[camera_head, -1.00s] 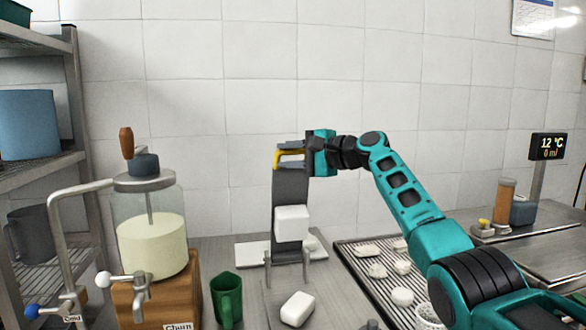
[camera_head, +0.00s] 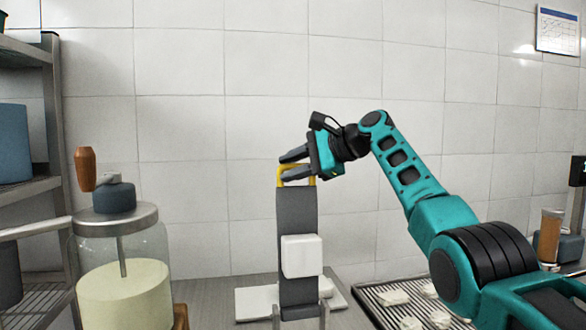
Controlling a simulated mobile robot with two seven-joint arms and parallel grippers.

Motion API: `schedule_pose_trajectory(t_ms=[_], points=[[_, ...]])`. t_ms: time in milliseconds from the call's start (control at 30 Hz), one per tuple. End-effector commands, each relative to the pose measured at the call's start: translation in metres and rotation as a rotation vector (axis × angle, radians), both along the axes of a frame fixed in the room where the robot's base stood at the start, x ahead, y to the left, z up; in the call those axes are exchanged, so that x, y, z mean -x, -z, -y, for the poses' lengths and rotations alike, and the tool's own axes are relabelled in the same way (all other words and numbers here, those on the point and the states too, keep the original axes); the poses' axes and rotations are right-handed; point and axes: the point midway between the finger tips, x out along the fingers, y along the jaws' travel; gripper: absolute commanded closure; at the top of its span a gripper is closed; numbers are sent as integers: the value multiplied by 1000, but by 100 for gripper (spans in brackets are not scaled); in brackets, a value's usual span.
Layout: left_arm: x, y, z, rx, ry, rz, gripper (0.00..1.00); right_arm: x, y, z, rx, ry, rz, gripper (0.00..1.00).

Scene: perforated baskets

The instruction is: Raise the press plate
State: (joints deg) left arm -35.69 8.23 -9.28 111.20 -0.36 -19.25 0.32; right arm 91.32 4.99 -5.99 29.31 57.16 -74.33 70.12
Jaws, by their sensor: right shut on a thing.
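A grey upright press column (camera_head: 298,212) stands in the middle of the view, with a white block (camera_head: 302,256) on its front. I cannot tell whether this block is the press plate. A yellow handle (camera_head: 281,180) is at the column's top. My right gripper (camera_head: 288,165) reaches in from the right, tilted, and is shut on the yellow handle, its dark fingers partly covering it. The lower end of the press is cut off by the picture's bottom edge. My left gripper is not in view.
A glass churn of pale liquid (camera_head: 125,295) with a metal lid and wooden knob stands at left, beside a metal shelf rack (camera_head: 60,130). A slotted draining tray (camera_head: 372,300) with white pieces lies at right. A tiled wall closes the back.

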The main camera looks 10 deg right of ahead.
Motion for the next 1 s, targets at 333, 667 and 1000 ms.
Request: schedule_pose_trajectory(t_ms=[333, 667, 1000], points=[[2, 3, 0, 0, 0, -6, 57, 0, 25, -5, 19, -11, -54, 100], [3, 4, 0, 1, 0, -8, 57, 0, 24, -4, 18, -12, -52, 58], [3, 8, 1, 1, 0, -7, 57, 4, 21, 3, 16, -11, -48, 58]])
